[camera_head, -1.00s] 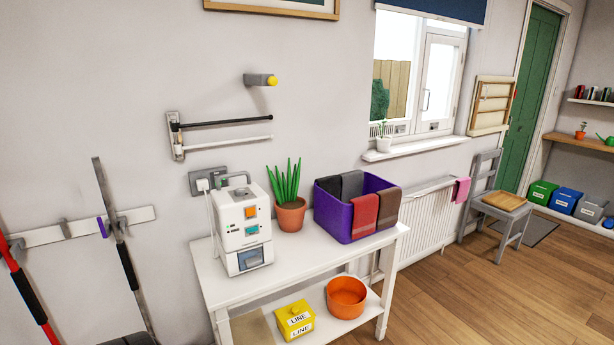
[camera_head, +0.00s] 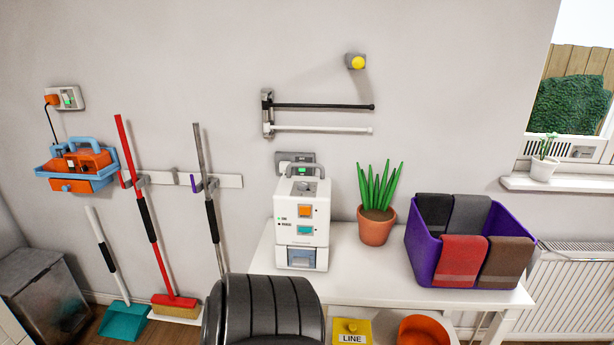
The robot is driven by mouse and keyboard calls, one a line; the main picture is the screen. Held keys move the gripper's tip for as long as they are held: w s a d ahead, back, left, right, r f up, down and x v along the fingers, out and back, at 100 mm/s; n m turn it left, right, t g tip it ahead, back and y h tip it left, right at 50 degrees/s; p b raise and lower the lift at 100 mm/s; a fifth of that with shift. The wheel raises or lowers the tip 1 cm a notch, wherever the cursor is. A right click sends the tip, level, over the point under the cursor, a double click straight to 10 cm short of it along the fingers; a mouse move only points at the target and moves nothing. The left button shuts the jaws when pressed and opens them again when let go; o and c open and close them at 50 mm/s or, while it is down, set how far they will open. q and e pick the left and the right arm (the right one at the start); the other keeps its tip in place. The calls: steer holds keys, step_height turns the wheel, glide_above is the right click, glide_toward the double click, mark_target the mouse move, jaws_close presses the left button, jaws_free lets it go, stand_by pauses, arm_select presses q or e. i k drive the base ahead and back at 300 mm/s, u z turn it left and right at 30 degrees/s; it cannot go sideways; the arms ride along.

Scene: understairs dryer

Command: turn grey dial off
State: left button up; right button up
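A white machine (camera_head: 302,230) stands upright on the left end of the white table (camera_head: 375,275). It has a carry handle, an orange square and a teal square on its front. A small round grey part, which looks like a dial, (camera_head: 303,187) sits on its top. Its setting is too small to read. Neither of my grippers is in view, and nothing touches the machine's top.
A potted plant (camera_head: 376,225) and a purple bin of towels (camera_head: 425,245) stand right of the machine. A two-bar rail (camera_head: 320,118) and a yellow-knobbed grey fixture (camera_head: 357,62) are on the wall above. A dark ribbed shape (camera_head: 265,310) covers the table's front left.

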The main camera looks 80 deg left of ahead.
mark_target(302, 185)
steer(key=u, duration=0.6)
steer(key=i, duration=0.8)
steer(key=u, duration=0.85)
